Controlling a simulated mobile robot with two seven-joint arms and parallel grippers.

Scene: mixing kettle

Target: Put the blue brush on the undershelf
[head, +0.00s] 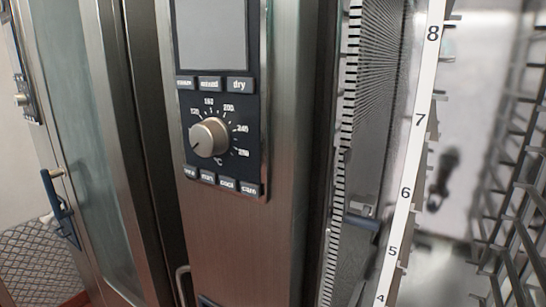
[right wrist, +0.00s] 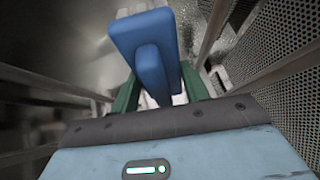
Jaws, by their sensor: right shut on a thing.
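The blue brush (right wrist: 143,32) shows in the right wrist view as a blue block with a second blue part below it. My right gripper (right wrist: 160,88) is shut on it, with a green finger on either side. Part of the brush between the fingers is hidden. Neither gripper can be made out in the head view, and my left gripper is in no view. I cannot make out the undershelf in either view.
In the head view, a steel oven front with a control panel (head: 218,95) and a knob (head: 208,137) fills the middle. A numbered strip (head: 412,160) and wire racks (head: 515,200) stand at right. A glass door (head: 85,130) with a blue handle (head: 57,205) is at left.

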